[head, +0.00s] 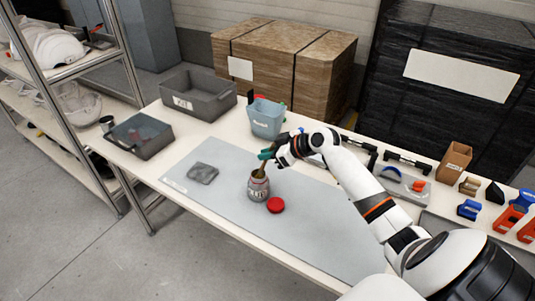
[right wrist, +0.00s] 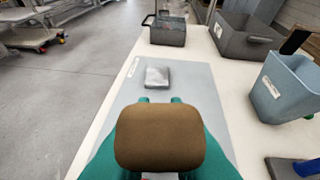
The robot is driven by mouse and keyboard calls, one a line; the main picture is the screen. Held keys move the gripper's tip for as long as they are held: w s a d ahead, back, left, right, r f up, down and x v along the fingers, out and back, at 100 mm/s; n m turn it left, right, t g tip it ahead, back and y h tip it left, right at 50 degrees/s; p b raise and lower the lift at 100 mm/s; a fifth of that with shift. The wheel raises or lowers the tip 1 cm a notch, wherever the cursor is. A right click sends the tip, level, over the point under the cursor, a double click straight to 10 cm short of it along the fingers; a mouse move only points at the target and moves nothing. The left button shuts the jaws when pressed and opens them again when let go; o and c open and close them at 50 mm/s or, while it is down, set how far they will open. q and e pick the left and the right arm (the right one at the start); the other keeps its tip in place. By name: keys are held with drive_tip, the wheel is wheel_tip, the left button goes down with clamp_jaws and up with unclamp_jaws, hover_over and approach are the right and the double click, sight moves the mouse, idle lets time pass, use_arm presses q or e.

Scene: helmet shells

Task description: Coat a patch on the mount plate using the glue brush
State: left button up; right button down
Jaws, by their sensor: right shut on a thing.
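The mount plate (head: 202,173), a grey square piece, lies flat on the left part of the mat; it also shows ahead in the right wrist view (right wrist: 157,76). The glue jar (head: 258,189) stands open on the mat, right of the plate. My right gripper (head: 267,154), with green fingers, is above the jar and shut on the glue brush (head: 261,171). The brush's brown handle (right wrist: 158,136) fills the near part of the right wrist view. Its lower end reaches the jar's mouth; the bristles are hidden. My left gripper is out of view.
A red lid (head: 275,205) lies right of the jar. The grey mat (head: 318,228) is otherwise mostly clear. Behind stand a blue bin (head: 267,120) and a grey crate (head: 199,98); a dark tray (head: 139,137) is at the left. Tools and parts line the table's right side.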

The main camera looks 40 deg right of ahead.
drive_tip(key=shift+r+p, duration=1.95)
drive_tip(key=shift+r, duration=1.05)
